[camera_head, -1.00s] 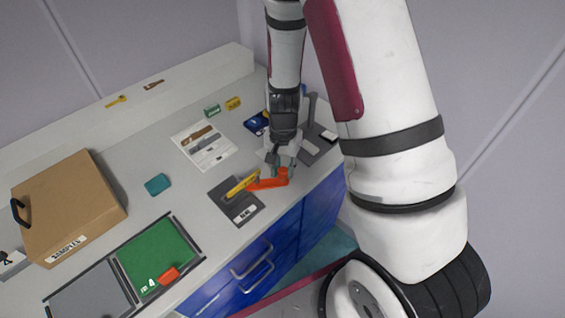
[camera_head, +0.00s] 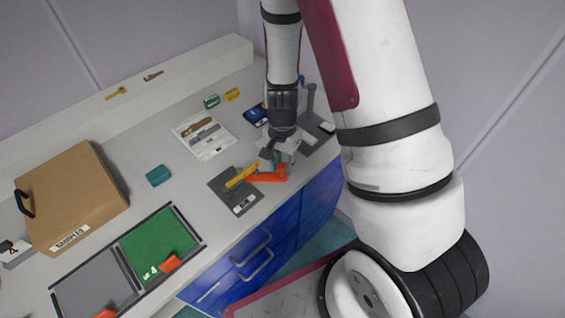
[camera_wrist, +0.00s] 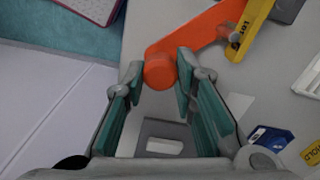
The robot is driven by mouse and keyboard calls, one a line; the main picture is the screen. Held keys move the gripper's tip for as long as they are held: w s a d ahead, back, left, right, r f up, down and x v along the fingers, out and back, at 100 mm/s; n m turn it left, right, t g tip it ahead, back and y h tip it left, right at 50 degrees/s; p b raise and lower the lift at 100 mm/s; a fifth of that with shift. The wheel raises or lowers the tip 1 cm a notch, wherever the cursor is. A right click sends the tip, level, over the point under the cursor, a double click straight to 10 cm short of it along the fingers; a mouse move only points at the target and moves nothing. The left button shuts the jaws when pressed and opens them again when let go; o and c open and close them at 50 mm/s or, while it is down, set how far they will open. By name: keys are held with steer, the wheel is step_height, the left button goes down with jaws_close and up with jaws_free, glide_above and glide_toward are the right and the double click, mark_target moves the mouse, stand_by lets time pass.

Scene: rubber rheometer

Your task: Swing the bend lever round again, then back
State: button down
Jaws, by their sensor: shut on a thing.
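The orange bend lever (camera_head: 268,177) reaches over the front edge of the bench from the grey bending fixture (camera_head: 222,193). A yellow strip (camera_head: 242,176) lies across the fixture at the lever's inner end; it also shows in the wrist view (camera_wrist: 250,28) with dark lettering. My gripper (camera_head: 277,166) is down at the lever's outer end. In the wrist view, my gripper (camera_wrist: 160,72) has its teal pads on both sides of the lever's round orange knob (camera_wrist: 160,68), shut on it. In the head view my fingers partly hide the knob.
A green-and-grey tray (camera_head: 123,262) with orange pieces lies front left, near a brown samples box (camera_head: 72,196). A teal block (camera_head: 158,175) and a printed sheet (camera_head: 204,136) lie behind the fixture. Blue drawers (camera_head: 250,250) are below the bench edge.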

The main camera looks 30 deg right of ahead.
steer(key=shift+s, duration=0.15)
steer(key=c, duration=1.3)
jaws_free()
step_height(320, 180, up, 12)
steer(key=s+a+r+n+t+y, duration=0.1)
steer(key=s+a+r+n, duration=0.15)
steer(key=r, duration=0.55)
steer(key=s+a+r+n+t, duration=0.1)
steer(key=s+r+n+t, duration=0.15)
steer(key=r, duration=0.55)
steer(key=s+r+n+t+h, duration=0.1)
steer(key=s+r+n+t, duration=0.1)
steer(key=s+r+n, duration=0.4)
steer(key=s+r, duration=0.1)
steer(key=s, duration=0.4)
steer(key=shift+r+n, duration=0.3)
steer(key=shift+r, duration=0.1)
